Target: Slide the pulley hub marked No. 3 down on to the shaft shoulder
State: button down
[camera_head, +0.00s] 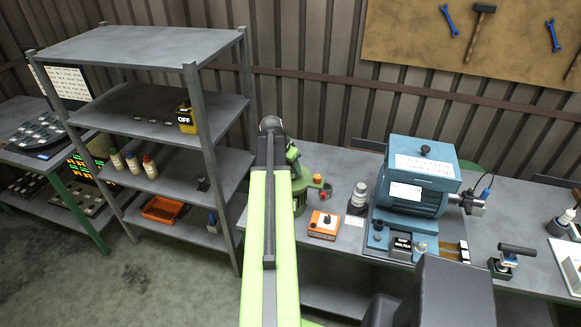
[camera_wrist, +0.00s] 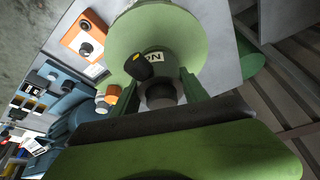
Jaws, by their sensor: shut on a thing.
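In the wrist view my gripper (camera_wrist: 161,88) has its two green fingers shut on a dark grey round part (camera_wrist: 160,97). I cannot read a No. 3 on this part or tell for sure that it is the pulley hub. Behind it is a broad green round body (camera_wrist: 185,35) with a white label, partly covered, showing letters like "ON" or "NO". A black knob-like piece (camera_wrist: 137,67) with a yellow mark overlaps the label. I cannot make out the shaft shoulder.
A grey shelf rack (camera_head: 140,48) stands to the left.

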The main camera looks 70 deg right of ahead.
jog(key=shift+f, duration=0.25)
jog(key=c, duration=0.5)
grip_release()
jog(key=p+v, duration=1.5)
jog(key=v, duration=0.2)
jog(key=shift+a+p, duration=0.15)
jog(key=shift+p, duration=0.15)
jog(key=shift+r, duration=0.15)
